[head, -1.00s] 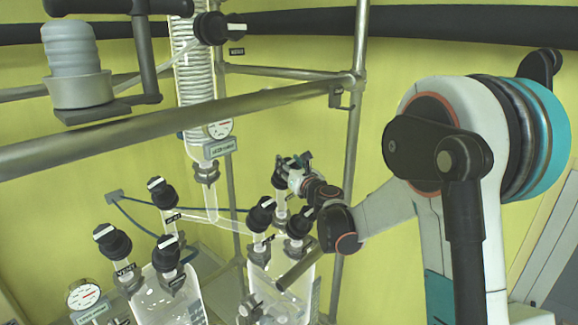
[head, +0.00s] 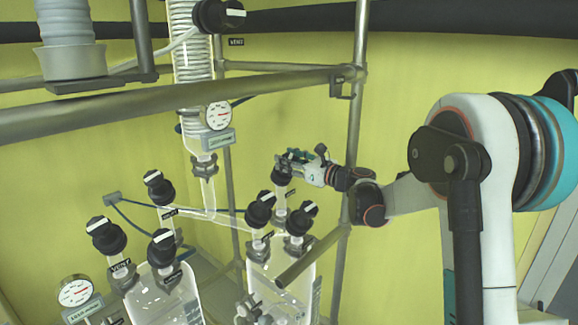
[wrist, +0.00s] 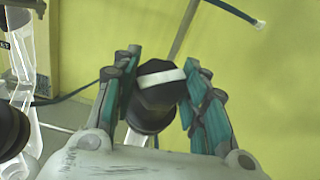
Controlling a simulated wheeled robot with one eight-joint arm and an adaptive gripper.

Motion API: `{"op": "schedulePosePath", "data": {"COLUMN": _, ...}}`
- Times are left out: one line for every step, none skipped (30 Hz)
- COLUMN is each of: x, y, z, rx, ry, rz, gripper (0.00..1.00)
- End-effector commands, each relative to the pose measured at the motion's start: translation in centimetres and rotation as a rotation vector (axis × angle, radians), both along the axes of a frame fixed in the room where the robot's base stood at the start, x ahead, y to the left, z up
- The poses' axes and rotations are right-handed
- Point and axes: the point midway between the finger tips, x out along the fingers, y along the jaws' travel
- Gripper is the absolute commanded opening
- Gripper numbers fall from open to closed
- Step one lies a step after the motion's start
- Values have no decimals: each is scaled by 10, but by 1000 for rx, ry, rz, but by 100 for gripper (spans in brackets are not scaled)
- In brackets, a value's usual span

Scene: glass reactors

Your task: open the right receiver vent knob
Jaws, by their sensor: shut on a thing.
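The right receiver (head: 280,283) is a clear glass vessel at lower middle in the head view. Several black knobs with white bars stand above it. My gripper (head: 290,162) is at the rearmost one, a black knob (head: 281,177). In the wrist view, this knob (wrist: 158,95) sits between the teal finger pads of my gripper (wrist: 162,90), which is shut on it. Its white bar runs across from finger to finger. Its label is not readable, so I cannot tell whether it is the vent knob. The fingers partly hide it in the head view.
Two more knobs, left (head: 261,208) and right (head: 301,218), stand close in front of the held one. The left receiver (head: 165,290) has its own knobs. A metal rail (head: 180,105) crosses above, and an upright post (head: 355,130) stands beside my wrist.

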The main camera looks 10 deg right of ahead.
Motion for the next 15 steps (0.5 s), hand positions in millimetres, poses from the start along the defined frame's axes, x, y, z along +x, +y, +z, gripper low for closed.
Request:
{"op": "schedulePosePath", "data": {"x": 1, "y": -1, "z": -1, "rx": -13, "ry": -6, "rz": 24, "gripper": 16}}
{"op": "schedulePosePath", "data": {"x": 1, "y": -1, "z": -1, "rx": -22, "ry": -10, "rz": 40, "gripper": 16}}
{"op": "schedulePosePath", "data": {"x": 1, "y": -1, "z": -1, "rx": -32, "ry": -14, "rz": 57, "gripper": 16}}
{"op": "schedulePosePath", "data": {"x": 1, "y": -1, "z": -1, "rx": -37, "ry": -16, "rz": 69, "gripper": 16}}
{"op": "schedulePosePath", "data": {"x": 1, "y": -1, "z": -1, "rx": -44, "ry": -19, "rz": 81, "gripper": 16}}
{"op": "schedulePosePath", "data": {"x": 1, "y": -1, "z": 0, "rx": -51, "ry": -23, "rz": 94, "gripper": 16}}
{"op": "schedulePosePath", "data": {"x": 1, "y": -1, "z": 0, "rx": -55, "ry": -26, "rz": 104, "gripper": 16}}
{"op": "schedulePosePath", "data": {"x": 1, "y": -1, "z": 0, "rx": -60, "ry": -28, "rz": 113, "gripper": 16}}
{"op": "schedulePosePath", "data": {"x": 1, "y": -1, "z": 0, "rx": -65, "ry": -30, "rz": 122, "gripper": 16}}
{"op": "schedulePosePath", "data": {"x": 1, "y": 0, "z": 0, "rx": -68, "ry": -31, "rz": 129, "gripper": 16}}
{"op": "schedulePosePath", "data": {"x": 1, "y": 0, "z": 0, "rx": -71, "ry": -32, "rz": 135, "gripper": 16}}
{"op": "schedulePosePath", "data": {"x": 1, "y": 0, "z": 0, "rx": -74, "ry": -33, "rz": 140, "gripper": 16}}
{"op": "schedulePosePath", "data": {"x": 1, "y": 0, "z": 0, "rx": -75, "ry": -34, "rz": 143, "gripper": 16}}
{"op": "schedulePosePath", "data": {"x": 1, "y": 0, "z": 0, "rx": -77, "ry": -35, "rz": 146, "gripper": 16}}
{"op": "schedulePosePath", "data": {"x": 1, "y": 0, "z": 0, "rx": -78, "ry": -36, "rz": 149, "gripper": 16}}
